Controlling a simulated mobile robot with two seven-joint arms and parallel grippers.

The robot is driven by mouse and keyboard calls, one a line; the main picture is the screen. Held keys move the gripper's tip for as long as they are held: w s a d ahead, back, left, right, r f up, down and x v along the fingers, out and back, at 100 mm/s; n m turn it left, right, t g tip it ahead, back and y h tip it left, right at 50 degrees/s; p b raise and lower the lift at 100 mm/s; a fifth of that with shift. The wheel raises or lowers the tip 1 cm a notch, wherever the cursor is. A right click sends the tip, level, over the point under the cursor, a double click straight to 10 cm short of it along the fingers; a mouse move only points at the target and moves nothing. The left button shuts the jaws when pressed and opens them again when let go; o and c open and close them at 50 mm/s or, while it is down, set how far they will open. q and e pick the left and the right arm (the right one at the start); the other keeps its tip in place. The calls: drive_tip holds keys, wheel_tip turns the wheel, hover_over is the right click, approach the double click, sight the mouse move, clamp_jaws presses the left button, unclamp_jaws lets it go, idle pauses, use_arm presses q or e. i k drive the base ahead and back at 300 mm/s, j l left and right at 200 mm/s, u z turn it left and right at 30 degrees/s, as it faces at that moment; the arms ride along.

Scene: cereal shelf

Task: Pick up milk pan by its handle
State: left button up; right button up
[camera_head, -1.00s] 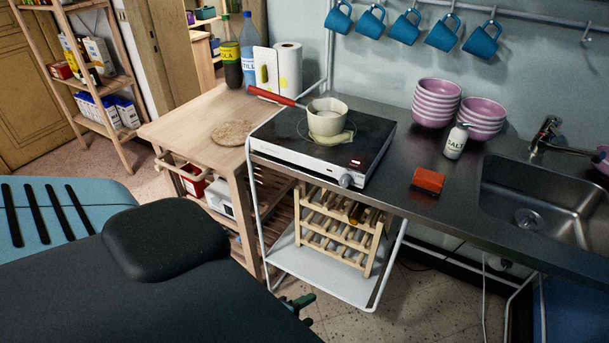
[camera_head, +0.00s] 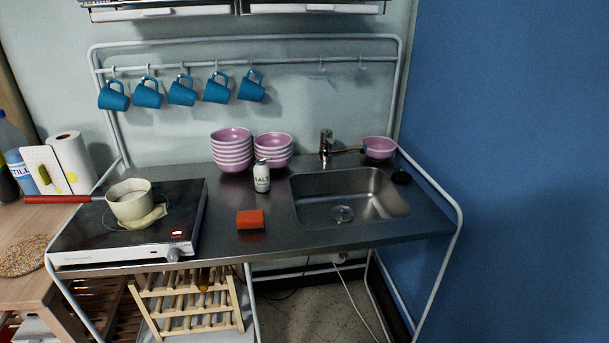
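The milk pan (camera_head: 132,206) is cream coloured and stands upright on the black hot plate (camera_head: 90,232) at the left of the metal counter. Its red handle (camera_head: 58,199) points left, out past the hot plate's edge over the wooden table. Something pale is inside the pan, and a yellowish cloth-like piece lies under it. Neither of my grippers is in view.
An orange sponge (camera_head: 250,219), a salt shaker (camera_head: 262,176) and stacked pink bowls (camera_head: 231,152) stand right of the hot plate. The sink (camera_head: 350,196) is further right. A paper towel roll (camera_head: 72,160) and a bottle (camera_head: 14,150) stand behind the handle. Blue mugs (camera_head: 182,91) hang above.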

sight(131, 197)
drive_tip(key=u, duration=1.25)
